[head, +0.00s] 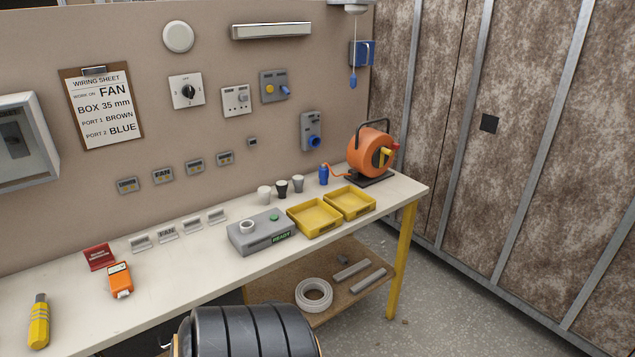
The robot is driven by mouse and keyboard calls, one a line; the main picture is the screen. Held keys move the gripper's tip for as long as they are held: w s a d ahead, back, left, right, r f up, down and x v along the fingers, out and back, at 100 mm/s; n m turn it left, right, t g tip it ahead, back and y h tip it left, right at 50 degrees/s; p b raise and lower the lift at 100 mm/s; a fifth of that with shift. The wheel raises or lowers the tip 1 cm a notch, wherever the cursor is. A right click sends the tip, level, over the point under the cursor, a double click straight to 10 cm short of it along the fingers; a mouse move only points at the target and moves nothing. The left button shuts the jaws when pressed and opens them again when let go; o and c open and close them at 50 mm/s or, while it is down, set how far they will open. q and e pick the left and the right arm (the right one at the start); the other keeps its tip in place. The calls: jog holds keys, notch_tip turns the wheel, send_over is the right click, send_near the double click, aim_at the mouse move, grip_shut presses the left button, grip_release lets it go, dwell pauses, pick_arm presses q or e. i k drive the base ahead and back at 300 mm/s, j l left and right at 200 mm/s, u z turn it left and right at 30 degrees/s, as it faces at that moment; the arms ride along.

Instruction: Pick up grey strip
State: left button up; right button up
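Two light grey strips lie on the brown lower shelf (330,250) under the right end of the workbench. One grey strip (351,270) lies farther back, and the other grey strip (369,282) lies nearer the shelf's right front edge. They are roughly parallel and apart. A further pale strip-like bar (271,31) is fixed high on the wall panel. I cannot tell from the view which strip the task names.
A white roll (314,294) lies left of the strips. A yellow table leg (402,262) stands on their right. Yellow trays (314,218), a grey box (262,238) and an orange cable reel (370,152) stand on the benchtop (205,250). Floor (450,310) at right looks clear.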

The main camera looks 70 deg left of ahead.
aim_at(376, 276)
jog(key=u, duration=2.05)
jog(key=i+l+u, duration=0.15)
jog(key=u, duration=0.2)
jog(key=i+l+u, duration=0.15)
jog(key=u, duration=0.2)
jog(key=l+u, duration=0.35)
jog(key=i+j, duration=0.05)
jog(key=j, duration=0.05)
